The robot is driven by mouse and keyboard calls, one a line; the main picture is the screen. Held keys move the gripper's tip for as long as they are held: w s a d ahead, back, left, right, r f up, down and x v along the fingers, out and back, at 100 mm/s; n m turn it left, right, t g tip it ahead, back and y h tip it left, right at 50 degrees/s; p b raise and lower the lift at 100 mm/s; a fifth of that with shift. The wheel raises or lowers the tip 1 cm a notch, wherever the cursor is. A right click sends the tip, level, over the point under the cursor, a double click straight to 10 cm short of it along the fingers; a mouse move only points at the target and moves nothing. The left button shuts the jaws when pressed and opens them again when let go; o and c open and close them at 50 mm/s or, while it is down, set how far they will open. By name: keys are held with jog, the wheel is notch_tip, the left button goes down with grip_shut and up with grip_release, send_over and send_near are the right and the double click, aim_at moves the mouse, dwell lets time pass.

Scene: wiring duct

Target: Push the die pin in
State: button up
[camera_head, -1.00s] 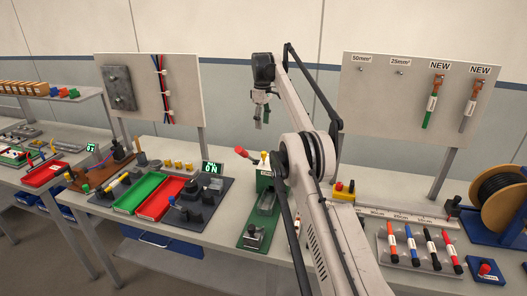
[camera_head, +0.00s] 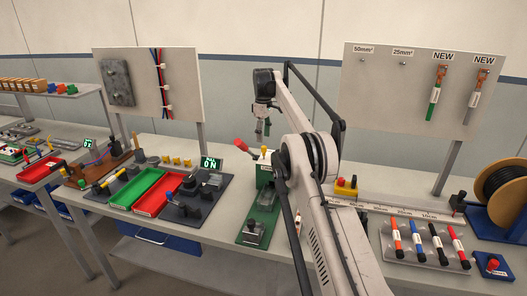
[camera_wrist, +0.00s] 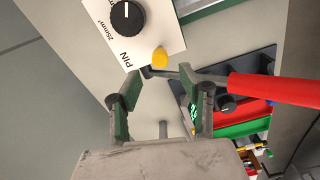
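The die pin is a yellow knob beside the word PIN on the white panel of the green press. It shows in the wrist view (camera_wrist: 160,57) and the head view (camera_head: 264,151). The press (camera_head: 262,212) stands on the bench with a red-handled lever (camera_wrist: 275,89) sticking out to its side. My gripper (camera_wrist: 165,88) is open and empty, fingers spread. In the head view my gripper (camera_head: 263,134) hangs just above the press top, close over the pin. In the wrist view the pin lies ahead of the gap between the fingertips, with no visible contact.
A black dial (camera_wrist: 127,15) sits on the same panel near the pin. The red lever crosses close to the right finger in the wrist view. Left of the press are a red tray (camera_head: 157,193) and a green tray (camera_head: 134,187). A yellow-topped box (camera_head: 346,187) stands to the right.

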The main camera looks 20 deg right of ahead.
aim_at(264, 147)
jog(key=shift+f, duration=2.95)
grip_shut()
